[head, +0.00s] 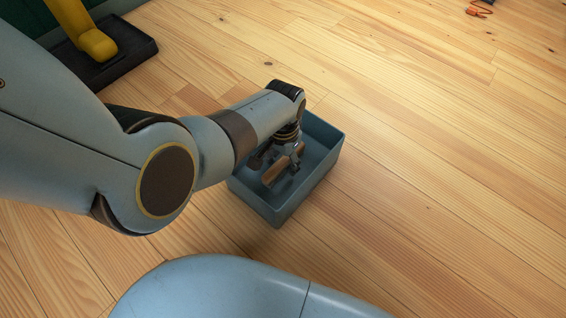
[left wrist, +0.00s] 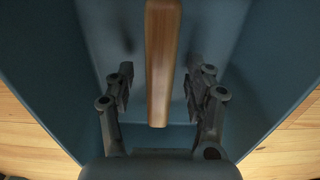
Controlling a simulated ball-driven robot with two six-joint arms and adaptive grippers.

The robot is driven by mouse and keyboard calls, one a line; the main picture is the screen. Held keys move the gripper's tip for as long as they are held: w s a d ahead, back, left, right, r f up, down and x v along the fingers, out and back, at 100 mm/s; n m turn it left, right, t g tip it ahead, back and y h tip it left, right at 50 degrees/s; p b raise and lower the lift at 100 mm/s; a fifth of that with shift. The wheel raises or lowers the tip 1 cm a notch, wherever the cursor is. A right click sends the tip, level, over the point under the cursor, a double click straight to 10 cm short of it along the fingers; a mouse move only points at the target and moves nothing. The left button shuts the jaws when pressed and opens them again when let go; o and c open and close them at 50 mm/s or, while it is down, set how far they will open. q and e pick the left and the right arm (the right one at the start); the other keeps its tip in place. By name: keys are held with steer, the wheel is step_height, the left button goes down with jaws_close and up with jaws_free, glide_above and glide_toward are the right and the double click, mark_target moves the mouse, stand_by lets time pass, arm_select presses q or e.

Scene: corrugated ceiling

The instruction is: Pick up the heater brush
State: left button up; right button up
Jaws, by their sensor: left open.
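The heater brush shows as a brown wooden piece (head: 276,171) inside a blue-grey box (head: 317,180) on the floor in the head view. In the left wrist view its wooden part (left wrist: 160,65) runs down the middle of the picture. My left gripper (head: 284,168) reaches down into the box. In the left wrist view its two fingers (left wrist: 160,88) are open, one on each side of the wood, with a gap on both sides. The far end of the brush is cut off by the top of the left wrist view. My right gripper does not show.
The box has upright walls close around my left gripper. A yellow object (head: 97,44) stands on a black tray (head: 118,62) at the upper left. A small orange item (head: 479,11) lies far off at the top right. The wooden floor right of the box is clear.

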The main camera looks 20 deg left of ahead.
arm_select(q)
steer(key=shift+f, duration=0.25)
stand_by(0.4)
steer(key=shift+c, duration=0.4)
jaws_close()
